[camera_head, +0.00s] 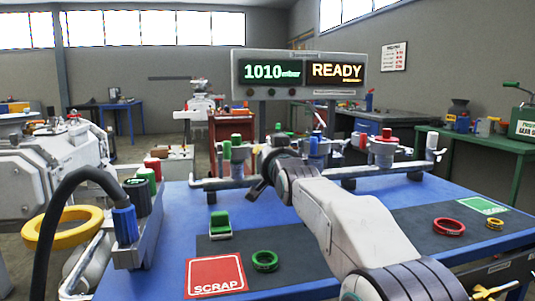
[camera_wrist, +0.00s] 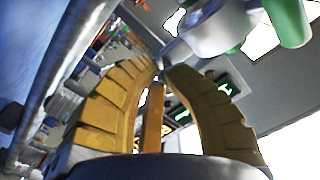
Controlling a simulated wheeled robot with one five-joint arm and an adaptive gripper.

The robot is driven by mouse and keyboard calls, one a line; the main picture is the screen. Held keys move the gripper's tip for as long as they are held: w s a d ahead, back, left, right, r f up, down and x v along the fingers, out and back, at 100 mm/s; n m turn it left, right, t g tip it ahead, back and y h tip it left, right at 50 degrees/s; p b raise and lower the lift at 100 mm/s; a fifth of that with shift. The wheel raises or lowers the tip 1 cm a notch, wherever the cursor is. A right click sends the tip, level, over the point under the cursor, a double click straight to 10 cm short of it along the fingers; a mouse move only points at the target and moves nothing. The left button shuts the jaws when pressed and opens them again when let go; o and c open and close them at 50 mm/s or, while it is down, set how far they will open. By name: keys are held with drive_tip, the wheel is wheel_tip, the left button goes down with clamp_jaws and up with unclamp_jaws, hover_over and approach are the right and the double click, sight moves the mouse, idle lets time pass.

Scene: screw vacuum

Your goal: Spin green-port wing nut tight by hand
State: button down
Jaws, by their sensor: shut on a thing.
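The green port (camera_head: 237,148) stands on the grey pipe manifold at the back of the blue bench, with a green cap on top. My gripper (camera_head: 262,178) is beside it, to its right, and the arm hides part of the manifold. In the wrist view, my tan fingers (camera_wrist: 160,72) close on the lower end of a grey metal wing nut (camera_wrist: 212,30). Its wing slopes down to the fingertips. A green part (camera_wrist: 288,18) shows at the upper right. The exact contact is small and hard to see.
A display (camera_head: 298,70) reads 1010 mbar and READY. Blue and red ports (camera_head: 384,148) stand to the right. Pump and black hose (camera_head: 60,195) are left.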

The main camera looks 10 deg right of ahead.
drive_tip(key=shift+a, duration=0.1)
drive_tip(key=c, duration=1.3)
unclamp_jaws()
drive_tip(key=shift+s, duration=6)
drive_tip(key=shift+r, duration=0.1)
drive_tip(key=s+r+n+g+p, duration=0.2)
drive_tip(key=s+g+p, duration=0.3)
drive_tip(key=s+p, duration=0.5)
drive_tip(key=s+r+n+g+p, duration=0.2)
drive_tip(key=s+r+g+p, duration=0.2)
drive_tip(key=s+p, duration=0.7)
drive_tip(key=s+r+n+g+p, duration=0.2)
drive_tip(key=s+g+p, duration=0.3)
drive_tip(key=s+p, duration=0.6)
drive_tip(key=shift+a+r+g+p, duration=0.15)
drive_tip(key=shift+r+g+p, duration=0.25)
drive_tip(key=shift+p, duration=4.35)
